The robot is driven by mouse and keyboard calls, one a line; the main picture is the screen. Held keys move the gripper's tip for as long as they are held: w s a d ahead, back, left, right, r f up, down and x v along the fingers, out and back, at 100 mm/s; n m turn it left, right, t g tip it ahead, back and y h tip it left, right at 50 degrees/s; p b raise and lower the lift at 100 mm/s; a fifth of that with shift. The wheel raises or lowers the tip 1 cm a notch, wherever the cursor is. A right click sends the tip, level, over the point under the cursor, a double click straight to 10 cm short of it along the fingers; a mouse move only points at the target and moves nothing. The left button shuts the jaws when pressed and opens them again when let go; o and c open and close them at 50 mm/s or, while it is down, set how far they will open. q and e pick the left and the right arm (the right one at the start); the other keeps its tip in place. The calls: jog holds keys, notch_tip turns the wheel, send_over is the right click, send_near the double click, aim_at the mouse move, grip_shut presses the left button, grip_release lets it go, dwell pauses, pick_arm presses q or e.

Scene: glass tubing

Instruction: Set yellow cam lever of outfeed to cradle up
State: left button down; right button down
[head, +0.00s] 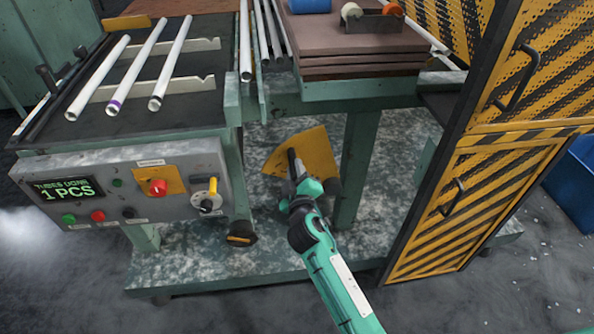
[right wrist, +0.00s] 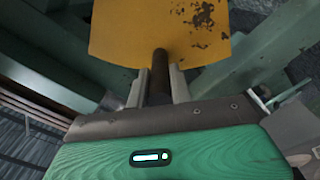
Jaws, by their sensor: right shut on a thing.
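The yellow cam lever (head: 312,150) is a worn yellow plate with a dark rod in front of it. In the head view it is below the bench top, between the control panel and the striped guard. My right gripper (head: 298,184) comes up from below and is shut on the dark rod. In the right wrist view, the yellow plate (right wrist: 150,30) fills the top middle, and the dark rod (right wrist: 160,68) stands between the two fingers (right wrist: 161,88). The lever's pivot is not clearly visible. My left gripper is not in view.
A control panel (head: 110,190) reading "1 PCS" is at the left, with glass tubes (head: 137,65) on the rack above. A green table leg (head: 357,165) stands just right of the lever. A yellow-black striped guard (head: 480,200) and a blue bin (head: 572,180) are farther right.

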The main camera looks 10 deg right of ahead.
jog(key=shift+f, duration=0.1)
jog(key=c, duration=1.3)
grip_release()
jog(key=shift+o, duration=0.2)
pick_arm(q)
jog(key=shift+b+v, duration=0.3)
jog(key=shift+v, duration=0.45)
pick_arm(e)
jog(key=s, duration=1.4)
jog(key=shift+d, duration=0.25)
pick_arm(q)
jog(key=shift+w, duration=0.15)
pick_arm(e)
jog(key=shift+w, duration=0.1)
